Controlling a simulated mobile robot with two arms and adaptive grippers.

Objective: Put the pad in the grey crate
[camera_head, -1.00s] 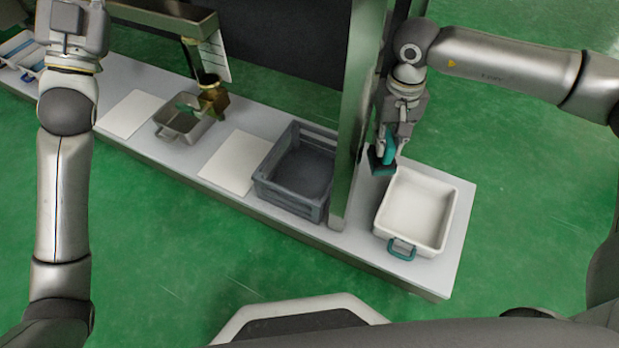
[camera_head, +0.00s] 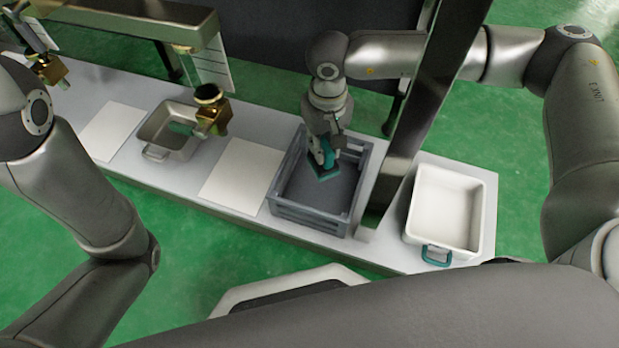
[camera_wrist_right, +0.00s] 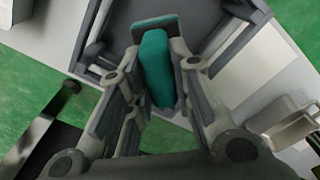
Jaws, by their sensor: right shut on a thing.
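The teal pad (camera_head: 327,170) has a block-like teal grip on a flat, darker base. My right gripper (camera_head: 321,155) is shut on the grip, and the pad hangs over the inside of the grey crate (camera_head: 312,221). In the right wrist view the teal grip (camera_wrist_right: 156,68) is between the fingers, with the crate's dark floor (camera_wrist_right: 200,22) behind it. Whether the base touches the crate floor I cannot tell. My left arm shows at the left of the head view, but its gripper is out of the picture.
A metal post (camera_head: 420,110) stands between the crate and a white tray (camera_head: 445,207) with a teal handle. Left of the crate are a white sheet (camera_head: 240,175), a small metal tray (camera_head: 172,140) and a brass fixture (camera_head: 213,112) hanging above it.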

